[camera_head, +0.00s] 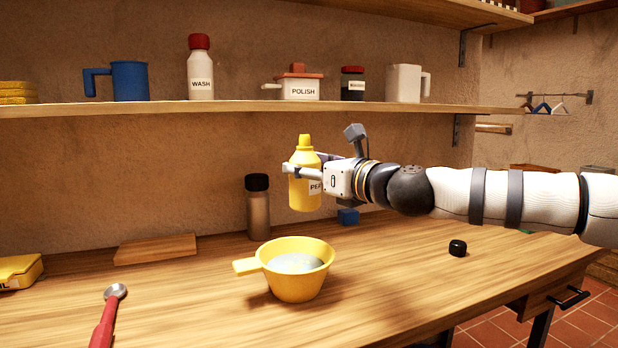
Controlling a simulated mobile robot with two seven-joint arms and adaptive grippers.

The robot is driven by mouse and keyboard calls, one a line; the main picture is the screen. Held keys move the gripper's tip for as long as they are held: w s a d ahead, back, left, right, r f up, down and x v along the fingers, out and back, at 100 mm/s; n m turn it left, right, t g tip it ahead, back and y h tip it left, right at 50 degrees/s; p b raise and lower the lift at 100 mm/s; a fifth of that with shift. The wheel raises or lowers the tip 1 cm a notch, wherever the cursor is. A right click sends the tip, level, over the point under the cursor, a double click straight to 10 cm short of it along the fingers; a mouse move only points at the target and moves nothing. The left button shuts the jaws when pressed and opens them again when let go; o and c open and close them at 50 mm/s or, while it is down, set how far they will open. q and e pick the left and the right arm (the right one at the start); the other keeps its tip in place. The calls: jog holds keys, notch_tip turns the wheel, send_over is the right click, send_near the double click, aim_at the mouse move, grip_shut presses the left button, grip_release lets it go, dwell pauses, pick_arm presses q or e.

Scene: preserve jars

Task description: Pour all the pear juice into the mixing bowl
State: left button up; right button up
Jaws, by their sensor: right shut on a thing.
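The yellow mixing bowl (303,289) with a side handle stands on the table, below and in front of the bottle. Something pale greyish shows inside the bowl. The bottle is upright, and no stream shows from it. My left gripper is not in view.
A dark-capped brown jar (258,213) stands behind the bowl, with a blue block (348,216) to its right. A wooden board (156,249), a red-handled spoon (107,312) and a yellow box (18,272) lie left. A black lid (457,248) lies right. The shelf (230,107) runs behind.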

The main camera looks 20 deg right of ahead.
aim_at(318, 188)
jog(key=shift+s+d, duration=0.15)
jog(key=shift+s, duration=0.15)
jog(key=shift+d+f+n+g, duration=0.2)
jog(key=shift+f+n, duration=0.1)
jog(key=shift+f, duration=0.65)
jog(key=shift+d+f+n+g, duration=0.2)
jog(key=shift+f+n, duration=0.1)
jog(key=shift+f, duration=0.65)
jog(key=shift+a, duration=0.1)
jog(key=shift+r, duration=0.1)
jog(key=shift+s+d+n+g+h, duration=0.1)
jog(key=shift+d+n+g+h, duration=0.2)
jog(key=shift+n+h, duration=0.1)
jog(key=shift+d+f, duration=0.1)
jog(key=shift+f, duration=0.1)
jog(key=shift+s+d+f+n+g+h, duration=0.15)
jog(key=shift+d+n+g+h, duration=0.5)
jog(key=shift+n, duration=0.55)
